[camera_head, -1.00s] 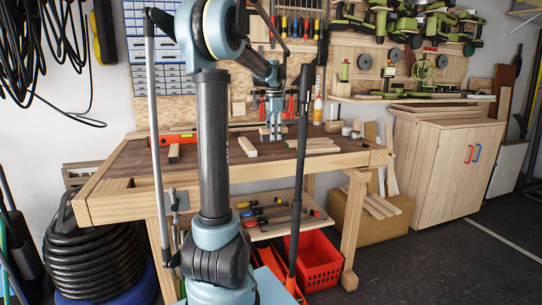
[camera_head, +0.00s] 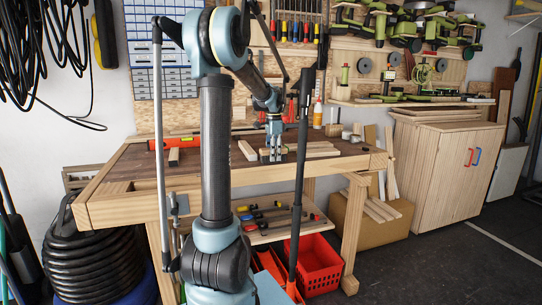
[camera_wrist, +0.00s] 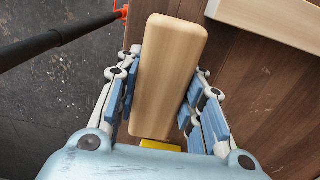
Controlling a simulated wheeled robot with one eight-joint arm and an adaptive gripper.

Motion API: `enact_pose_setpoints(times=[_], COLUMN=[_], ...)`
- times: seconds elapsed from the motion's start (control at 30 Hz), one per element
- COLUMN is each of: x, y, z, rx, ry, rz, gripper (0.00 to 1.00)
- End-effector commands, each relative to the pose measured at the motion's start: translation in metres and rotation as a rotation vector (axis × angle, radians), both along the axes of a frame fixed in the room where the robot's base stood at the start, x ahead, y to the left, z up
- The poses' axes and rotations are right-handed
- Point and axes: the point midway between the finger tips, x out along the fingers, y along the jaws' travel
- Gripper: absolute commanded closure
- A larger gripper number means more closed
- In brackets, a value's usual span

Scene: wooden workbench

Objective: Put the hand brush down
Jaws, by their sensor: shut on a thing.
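The hand brush (camera_wrist: 168,70) shows in the wrist view as a pale wooden block with rounded corners and a yellow part at its near end. My gripper (camera_wrist: 166,85) is shut on it, with blue-padded fingers along both sides. In the head view my gripper (camera_head: 273,154) is low over the front part of the workbench (camera_head: 225,176). The brush is too small and covered there to make out clearly. I cannot tell whether it touches the bench top.
Light wooden pieces (camera_head: 317,150) lie right of my gripper. Another short piece (camera_head: 247,150) lies to its left. A red level (camera_head: 182,142) lies at the back left. A black pole (camera_head: 301,150) stands before the bench.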

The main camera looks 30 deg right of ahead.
Motion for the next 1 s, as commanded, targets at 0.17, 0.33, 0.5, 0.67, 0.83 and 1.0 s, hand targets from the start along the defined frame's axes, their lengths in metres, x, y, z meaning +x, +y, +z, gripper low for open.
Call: enact_pose_setpoints(times=[0.17, 0.33, 0.5, 0.67, 0.83, 1.0], x=[0.000, 0.000, 0.000, 0.000, 0.000, 0.000], y=[0.000, 0.000, 0.000, 0.000, 0.000, 0.000], z=[-0.001, -0.001, 0.000, 0.013, 0.042, 0.075], rx=[0.000, 0.000, 0.000, 0.000, 0.000, 0.000], ry=[0.000, 0.000, 0.000, 0.000, 0.000, 0.000], rz=[0.000, 0.000, 0.000, 0.000, 0.000, 0.000], gripper=[0.45, 0.45, 0.45, 0.45, 0.45, 0.45])
